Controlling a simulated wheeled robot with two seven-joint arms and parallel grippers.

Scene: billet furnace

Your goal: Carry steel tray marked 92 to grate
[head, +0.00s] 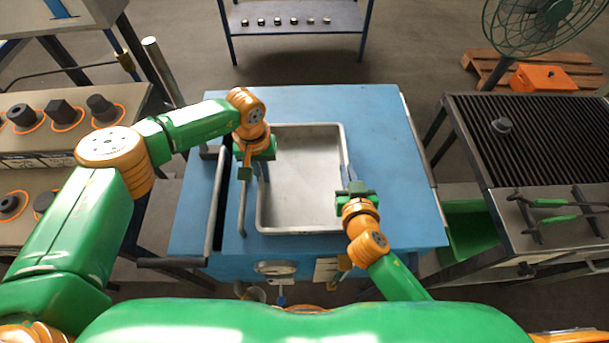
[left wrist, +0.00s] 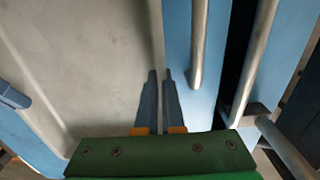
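The steel tray (head: 298,200), shallow, grey and empty, lies on the blue furnace top (head: 385,130). No number is legible on it. My left gripper (head: 263,172) is at the tray's left rim; in the left wrist view its narrow fingers (left wrist: 161,90) are close together with the rim between them, and the tray floor (left wrist: 80,60) lies to the left. My right gripper (head: 348,180) is at the tray's right rim, its fingers close together there. The dark slatted grate (head: 560,150) is on the stand at right.
Green-handled tongs (head: 555,218) lie on the stand's front ledge. A grey handle bar (head: 215,195) stands left of the tray. A fan (head: 540,25), a pallet (head: 490,65) and an orange case (head: 543,78) are behind. A rack (head: 290,15) stands at the back.

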